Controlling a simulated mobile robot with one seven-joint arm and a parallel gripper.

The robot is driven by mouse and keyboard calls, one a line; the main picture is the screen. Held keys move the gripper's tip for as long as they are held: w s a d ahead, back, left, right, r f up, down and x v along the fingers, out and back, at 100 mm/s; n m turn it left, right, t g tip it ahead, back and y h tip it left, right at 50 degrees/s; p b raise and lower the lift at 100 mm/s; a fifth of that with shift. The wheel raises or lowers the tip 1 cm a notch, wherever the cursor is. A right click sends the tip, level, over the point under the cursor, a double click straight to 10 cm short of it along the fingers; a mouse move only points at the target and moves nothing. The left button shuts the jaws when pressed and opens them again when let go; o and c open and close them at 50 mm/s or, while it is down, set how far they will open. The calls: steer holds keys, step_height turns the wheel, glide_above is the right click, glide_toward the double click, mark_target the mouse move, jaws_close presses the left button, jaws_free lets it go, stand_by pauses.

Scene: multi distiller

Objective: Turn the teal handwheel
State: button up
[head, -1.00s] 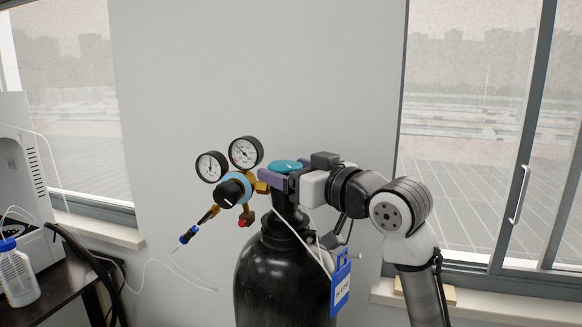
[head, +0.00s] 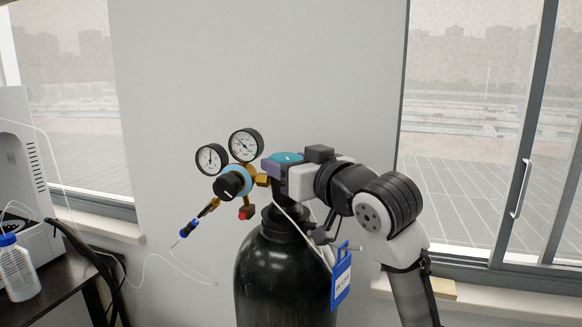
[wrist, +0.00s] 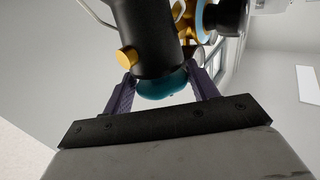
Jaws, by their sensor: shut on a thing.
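The teal handwheel (head: 287,158) sits on top of the black gas cylinder (head: 275,280). In the wrist view the handwheel (wrist: 165,84) shows between the two purple fingers, partly hidden behind the dark valve body (wrist: 145,35). My gripper (head: 272,168) reaches in from the right at the height of the handwheel. In the wrist view my gripper (wrist: 162,84) has one finger on each side of the handwheel and is shut on it.
Two pressure gauges (head: 245,145) and a regulator with a black knob (head: 232,182) stand left of the valve. A blue tag (head: 341,281) hangs on the cylinder's right. A bench with a white bottle (head: 17,268) is at far left. A plain wall stands behind.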

steer(key=m+t+h, duration=0.1)
steer(key=m+h, duration=0.1)
steer(key=m+t+h+b, duration=0.1)
steer(key=h, duration=0.2)
steer(key=m+t+h, duration=0.1)
steer(key=m+h, duration=0.1)
steer(key=h, duration=0.1)
steer(key=shift+s+a+m+b, duration=0.2)
steer(key=shift+a+m+b, duration=0.1)
steer(key=shift+a, duration=0.1)
steer(key=shift+h, duration=0.4)
steer(key=o, duration=0.9)
steer(key=shift+y, duration=0.3)
